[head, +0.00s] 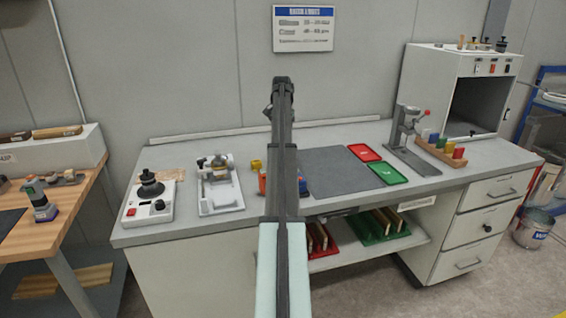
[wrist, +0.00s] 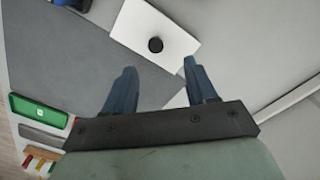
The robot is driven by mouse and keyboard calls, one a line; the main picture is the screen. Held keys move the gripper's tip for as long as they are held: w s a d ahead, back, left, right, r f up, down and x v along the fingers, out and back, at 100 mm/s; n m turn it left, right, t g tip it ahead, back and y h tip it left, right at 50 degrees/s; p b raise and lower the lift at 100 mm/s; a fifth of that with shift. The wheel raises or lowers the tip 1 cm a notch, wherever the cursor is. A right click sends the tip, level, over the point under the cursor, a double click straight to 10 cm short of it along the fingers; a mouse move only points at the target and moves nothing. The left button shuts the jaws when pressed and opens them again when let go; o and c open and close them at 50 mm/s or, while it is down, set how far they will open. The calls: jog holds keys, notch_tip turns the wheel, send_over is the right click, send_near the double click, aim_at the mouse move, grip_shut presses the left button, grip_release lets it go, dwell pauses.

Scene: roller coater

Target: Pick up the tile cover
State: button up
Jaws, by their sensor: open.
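A white flat plate with a round black knob, which looks like the tile cover (wrist: 177,36), lies on the grey bench top in the wrist view, at the upper middle. My gripper (wrist: 158,78) is open, with its two blue-grey fingers apart and nothing seen between them. In the picture the plate lies just beyond the fingertips, its knob roughly centred between them. I see no contact. In the head view my own arm covers the middle of the bench, and I cannot make out the cover or the fingers there.
A dark grey mat (head: 339,172) lies on the bench, with red (head: 364,152) and green (head: 388,173) trays to its right. A press stand (head: 408,140) stands farther right. A white device (head: 219,188) stands left of my arm. A blue object (wrist: 68,3) lies near the plate.

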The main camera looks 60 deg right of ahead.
notch_tip(320, 180, down, 3)
jog(key=shift+r, duration=0.15)
jog(key=shift+s+a+f, duration=0.1)
jog(key=shift+s+f, duration=0.1)
jog(key=shift+f, duration=1.1)
jog(key=shift+s+a+f, duration=0.1)
jog(key=shift+s+f, duration=0.05)
jog(key=shift+f, duration=1.15)
grip_shut()
